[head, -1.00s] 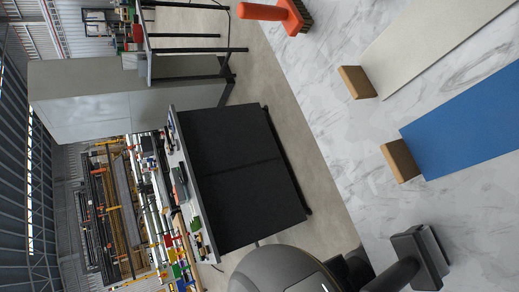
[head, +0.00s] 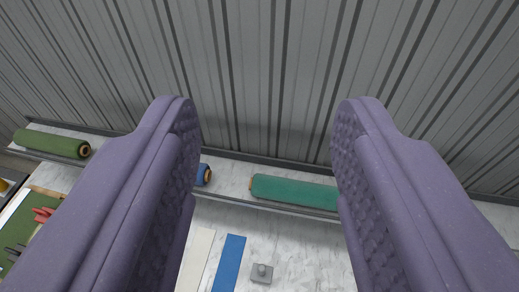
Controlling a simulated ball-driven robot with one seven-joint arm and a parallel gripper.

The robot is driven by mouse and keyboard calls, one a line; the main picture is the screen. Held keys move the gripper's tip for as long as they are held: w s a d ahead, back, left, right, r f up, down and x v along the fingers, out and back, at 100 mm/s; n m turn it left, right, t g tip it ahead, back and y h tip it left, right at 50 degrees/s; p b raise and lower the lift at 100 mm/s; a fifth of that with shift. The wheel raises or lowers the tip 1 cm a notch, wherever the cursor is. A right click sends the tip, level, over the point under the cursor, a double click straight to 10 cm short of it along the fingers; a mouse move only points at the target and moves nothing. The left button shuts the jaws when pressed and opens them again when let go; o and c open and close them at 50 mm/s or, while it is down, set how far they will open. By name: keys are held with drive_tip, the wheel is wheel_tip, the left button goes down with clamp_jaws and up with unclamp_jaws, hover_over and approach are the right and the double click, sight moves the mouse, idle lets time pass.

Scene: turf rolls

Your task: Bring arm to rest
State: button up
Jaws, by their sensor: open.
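My gripper (head: 264,105) fills the near part of the view as two purple padded fingers. They stand wide apart, open, with nothing between the tips. The arm itself is not in view. Between the fingers I see a ribbed grey wall, a shelf and a marble-look table below.
On the shelf along the wall lie a teal roll (head: 292,192), an olive roll (head: 52,143) and a partly hidden blue roll (head: 203,174). A beige strip (head: 198,258), a blue strip (head: 229,264) and a grey block (head: 261,273) lie on the table. Red tools (head: 43,214) are at left.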

wheel_tip(320, 180, down, 12)
drive_tip(key=b, duration=1.2)
